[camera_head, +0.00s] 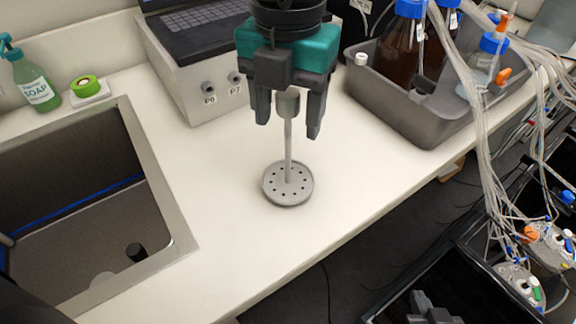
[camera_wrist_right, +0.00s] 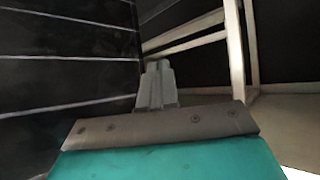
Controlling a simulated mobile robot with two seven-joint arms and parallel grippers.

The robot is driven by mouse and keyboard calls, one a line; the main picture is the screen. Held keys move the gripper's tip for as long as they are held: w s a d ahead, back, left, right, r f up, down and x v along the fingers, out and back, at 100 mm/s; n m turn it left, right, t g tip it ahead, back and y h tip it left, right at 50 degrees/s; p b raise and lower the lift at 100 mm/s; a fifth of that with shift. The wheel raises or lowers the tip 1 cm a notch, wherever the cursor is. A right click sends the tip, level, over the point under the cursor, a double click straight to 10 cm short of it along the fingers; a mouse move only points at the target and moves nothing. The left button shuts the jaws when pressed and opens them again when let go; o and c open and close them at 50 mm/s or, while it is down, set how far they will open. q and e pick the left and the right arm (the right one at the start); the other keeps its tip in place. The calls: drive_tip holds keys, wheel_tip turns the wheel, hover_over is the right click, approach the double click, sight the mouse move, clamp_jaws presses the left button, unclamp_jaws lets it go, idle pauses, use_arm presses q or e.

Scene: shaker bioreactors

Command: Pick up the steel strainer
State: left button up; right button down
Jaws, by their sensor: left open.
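The steel strainer (camera_head: 288,186) stands upright on the white counter, its round holed disc down and its thin rod rising to a thicker top end. My left gripper (camera_head: 288,118) is above it and open, pointing down, with one finger on each side of the thicker top end. The gripper body hides the very top of the rod. I cannot tell whether a finger touches it. My right gripper (camera_head: 431,308) is low at the bottom edge of the head view, away from the strainer. In the right wrist view its fingers (camera_wrist_right: 157,84) are together and empty.
A grey box (camera_head: 195,85) carries a laptop. A grey tub (camera_head: 405,112) holds bottles and tubes. Counter around the strainer is clear.

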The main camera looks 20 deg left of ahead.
use_arm(q)
drive_tip(key=shift+f, duration=0.1)
clamp_jaws()
idle(0.5)
